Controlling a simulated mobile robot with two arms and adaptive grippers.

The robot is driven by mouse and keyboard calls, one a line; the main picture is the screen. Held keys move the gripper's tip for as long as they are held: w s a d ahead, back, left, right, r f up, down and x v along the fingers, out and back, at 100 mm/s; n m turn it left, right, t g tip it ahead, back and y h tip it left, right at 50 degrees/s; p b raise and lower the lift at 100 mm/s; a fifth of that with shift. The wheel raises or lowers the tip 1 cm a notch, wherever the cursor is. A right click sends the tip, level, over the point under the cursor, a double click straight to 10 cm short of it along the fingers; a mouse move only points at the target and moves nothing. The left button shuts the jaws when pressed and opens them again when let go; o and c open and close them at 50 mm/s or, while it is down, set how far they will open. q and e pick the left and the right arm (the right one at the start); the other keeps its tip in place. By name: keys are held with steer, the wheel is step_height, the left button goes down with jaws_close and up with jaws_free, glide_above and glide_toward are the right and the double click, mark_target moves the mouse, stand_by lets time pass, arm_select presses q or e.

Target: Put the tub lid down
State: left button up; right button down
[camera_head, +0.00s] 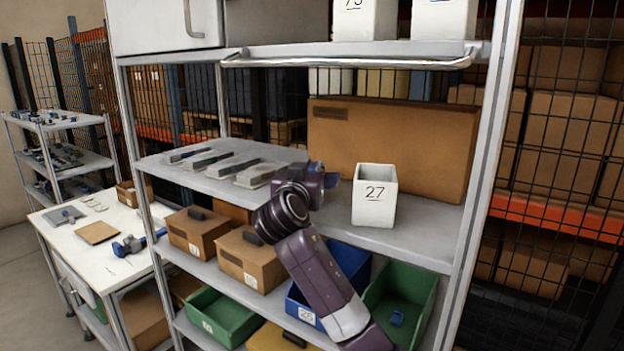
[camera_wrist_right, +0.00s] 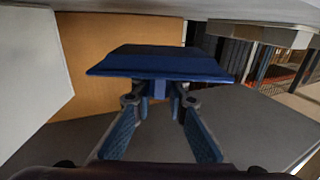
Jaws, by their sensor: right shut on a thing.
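The tub lid is a dark blue, flat piece with a small knob, and it shows large in the right wrist view (camera_wrist_right: 160,64). My right gripper (camera_wrist_right: 160,103) is shut on the lid's knob between its two fingertips. In the head view my right gripper (camera_head: 326,180) is over the middle shelf, just left of the white tub marked 27 (camera_head: 374,197). Only a small blue bit near its fingers shows there, and I cannot tell whether the lid touches the shelf. The tub stands upright, with no lid on it. My left gripper is not in view.
A large cardboard box (camera_head: 395,145) stands behind the tub on the middle shelf (camera_head: 425,240). Several grey tools (camera_head: 232,166) lie on that shelf to the left. Below are small cardboard boxes (camera_head: 252,262) and coloured bins (camera_head: 222,318). A metal post bounds the right side.

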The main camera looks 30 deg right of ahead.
step_height(320, 180, down, 4)
steer(key=shift+w+r+p, duration=0.1)
steer(key=shift+r+p, duration=0.1)
steer(key=shift+p, duration=0.25)
steer(key=shift+f, duration=0.15)
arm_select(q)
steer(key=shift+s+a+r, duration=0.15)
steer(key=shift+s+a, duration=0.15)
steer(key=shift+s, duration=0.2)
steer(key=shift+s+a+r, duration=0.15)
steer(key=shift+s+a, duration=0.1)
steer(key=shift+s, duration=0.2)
arm_select(e)
steer(key=c, duration=2.3)
jaws_free()
steer(key=shift+f, duration=0.15)
steer(key=shift+c, duration=0.2)
steer(key=o, duration=0.4)
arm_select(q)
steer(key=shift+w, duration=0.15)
arm_select(e)
steer(key=shift+o, duration=0.2)
